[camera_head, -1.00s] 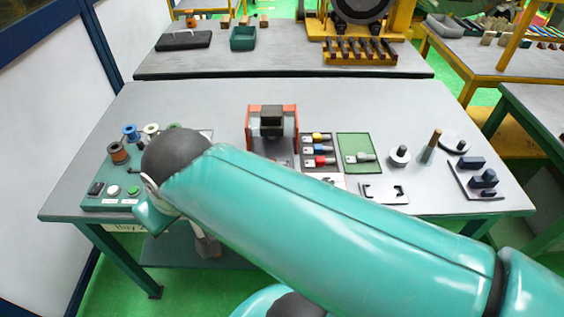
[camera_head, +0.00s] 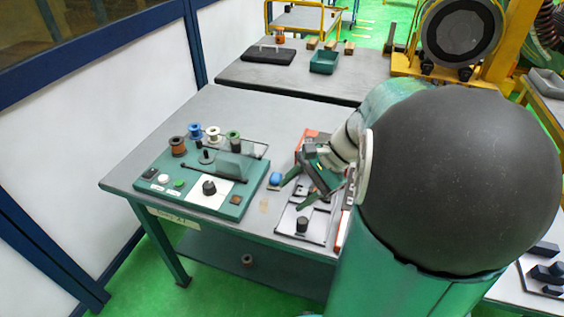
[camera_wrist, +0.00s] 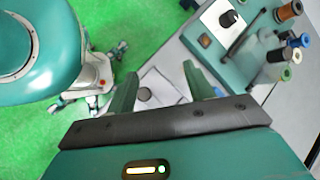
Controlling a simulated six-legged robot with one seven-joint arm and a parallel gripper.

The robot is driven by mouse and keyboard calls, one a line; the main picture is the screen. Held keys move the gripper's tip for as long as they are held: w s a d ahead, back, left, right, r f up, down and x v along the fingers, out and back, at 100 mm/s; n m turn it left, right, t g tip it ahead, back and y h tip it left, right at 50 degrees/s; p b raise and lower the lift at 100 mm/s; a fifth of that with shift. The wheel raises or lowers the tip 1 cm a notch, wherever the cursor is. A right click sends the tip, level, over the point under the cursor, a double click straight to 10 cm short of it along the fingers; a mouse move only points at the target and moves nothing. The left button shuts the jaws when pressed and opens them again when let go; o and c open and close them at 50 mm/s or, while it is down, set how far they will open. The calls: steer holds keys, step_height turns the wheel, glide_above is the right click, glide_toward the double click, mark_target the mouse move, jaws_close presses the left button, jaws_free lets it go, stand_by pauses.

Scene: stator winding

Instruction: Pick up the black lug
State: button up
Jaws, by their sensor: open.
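I cannot make out a black lug for certain in either view. In the head view my gripper (camera_head: 294,195) is open above the front of the table, with its green fingers pointing down to the left. A light plate (camera_head: 318,233) lies just below it and bears a small black round piece (camera_head: 302,224). In the wrist view the fingers are spread apart, with nothing held between them. A dark round piece (camera_wrist: 143,94) on a light plate shows close to the left finger. My arm hides much of the table's right side.
A green control panel (camera_head: 168,187) with knob and spools stands left of my gripper. A small blue object (camera_head: 275,179) lies between them. Dark blocks (camera_head: 545,272) lie at the far right. The table (camera_head: 128,178) is bare along its left edge.

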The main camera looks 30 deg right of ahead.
steer(key=d+f+m+t+y, duration=0.1)
steer(key=d+f+m+t, duration=0.25)
steer(key=d+m, duration=0.5)
steer(key=m+t, duration=0.4)
glide_toward(314, 190)
steer(key=shift+n, duration=0.25)
steer(key=x, duration=1)
steer(key=shift+f, duration=0.1)
steer(key=shift+c, duration=0.4)
steer(key=c, duration=1)
